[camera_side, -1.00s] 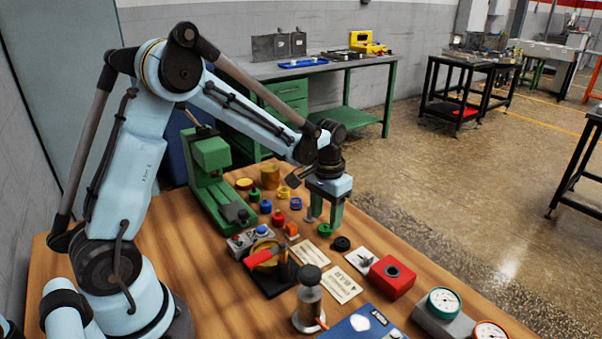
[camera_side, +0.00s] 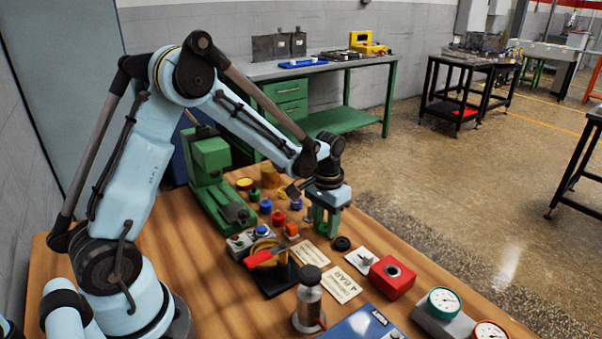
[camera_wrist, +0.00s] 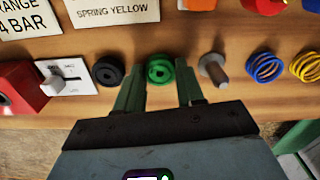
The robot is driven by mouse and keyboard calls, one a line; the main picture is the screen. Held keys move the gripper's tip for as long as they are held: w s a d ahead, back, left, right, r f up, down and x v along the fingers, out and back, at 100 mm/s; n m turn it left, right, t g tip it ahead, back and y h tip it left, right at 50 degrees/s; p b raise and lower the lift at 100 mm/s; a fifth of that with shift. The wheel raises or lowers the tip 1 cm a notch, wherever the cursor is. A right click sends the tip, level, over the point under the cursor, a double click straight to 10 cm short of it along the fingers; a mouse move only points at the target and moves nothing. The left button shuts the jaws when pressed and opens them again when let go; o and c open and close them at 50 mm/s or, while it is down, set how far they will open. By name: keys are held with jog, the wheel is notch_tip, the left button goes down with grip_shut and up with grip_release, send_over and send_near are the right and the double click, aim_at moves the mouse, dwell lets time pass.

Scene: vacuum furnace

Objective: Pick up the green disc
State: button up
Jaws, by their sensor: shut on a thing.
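The green disc (camera_wrist: 159,70) is a round piece with a dark centre. In the wrist view it sits between the two green fingers of my gripper (camera_wrist: 160,82). The fingers flank it closely on both sides, and my gripper is shut on it. In the side view my gripper (camera_side: 327,224) points down, with its fingertips at the wooden table. The disc is hard to pick out there against the green fingers. I cannot tell whether it is clear of the table.
A black ring (camera_wrist: 109,70) lies close on the left in the wrist view. A grey bolt-like pin (camera_wrist: 213,68) stands close on the right, with a blue coil (camera_wrist: 265,68) beyond it. A red block (camera_side: 391,277) and a green machine (camera_side: 211,165) stand farther off.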

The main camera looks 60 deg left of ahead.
aim_at(325, 227)
jog(key=shift+r, duration=0.15)
notch_tip(325, 227, up, 4)
jog(key=s+d+r, duration=0.5)
jog(key=d+r, duration=0.6)
jog(key=r, duration=0.1)
jog(key=s+a, duration=1)
jog(key=s, duration=0.1)
jog(key=f, duration=0.8)
jog(key=shift+d, duration=0.25)
jog(key=shift+f, duration=1.75)
jog(key=shift+f, duration=0.95)
